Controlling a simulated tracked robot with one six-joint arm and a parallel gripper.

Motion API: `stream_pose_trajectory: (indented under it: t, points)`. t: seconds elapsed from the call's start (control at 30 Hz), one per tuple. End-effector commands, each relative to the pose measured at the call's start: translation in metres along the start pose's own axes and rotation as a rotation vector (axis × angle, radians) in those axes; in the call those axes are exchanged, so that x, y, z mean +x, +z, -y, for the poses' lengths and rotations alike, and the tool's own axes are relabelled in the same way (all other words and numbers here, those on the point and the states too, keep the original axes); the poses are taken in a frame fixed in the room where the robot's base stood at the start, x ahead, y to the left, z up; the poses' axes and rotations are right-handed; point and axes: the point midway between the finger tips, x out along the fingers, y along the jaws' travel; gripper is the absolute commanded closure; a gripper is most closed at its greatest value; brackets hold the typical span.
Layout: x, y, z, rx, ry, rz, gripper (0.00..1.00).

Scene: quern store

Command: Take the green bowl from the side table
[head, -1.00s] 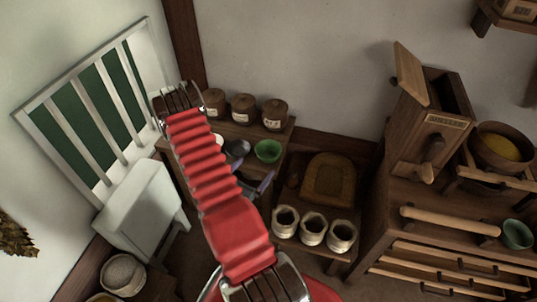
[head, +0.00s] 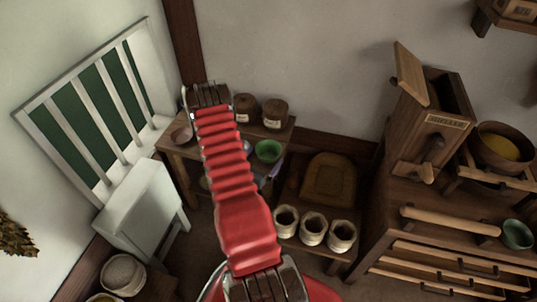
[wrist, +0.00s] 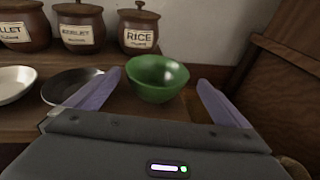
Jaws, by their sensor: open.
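The green bowl (head: 268,151) stands upright near the right end of the wooden side table (head: 172,148). In the wrist view the green bowl (wrist: 157,80) sits just ahead, between the lines of my two purple fingers. My gripper (wrist: 159,78) is open and empty, with one finger to each side of the bowl in the picture. I cannot tell whether either finger touches it. In the head view my red arm hides most of the gripper.
Lidded jars, one a rice jar (wrist: 138,30), line the table's back. A dark plate (wrist: 70,87) and a white dish (wrist: 14,82) lie left of the bowl. A wooden panel (wrist: 290,62) stands at right. Another green bowl (head: 516,234) rests on the chest.

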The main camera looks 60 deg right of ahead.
Motion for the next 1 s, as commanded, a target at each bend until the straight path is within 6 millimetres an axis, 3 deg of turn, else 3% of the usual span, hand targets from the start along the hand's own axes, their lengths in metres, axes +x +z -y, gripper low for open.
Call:
stream_pose_trajectory:
  t: [0.43,0.8,1.0]
  points:
    - [0.007,0.0,-0.001,0.001,0.0,0.0,0.0]
    - [0.05,0.003,-0.005,0.001,-0.001,0.001,0.0]
    - [0.055,0.003,-0.006,0.0,0.0,-0.001,0.0]
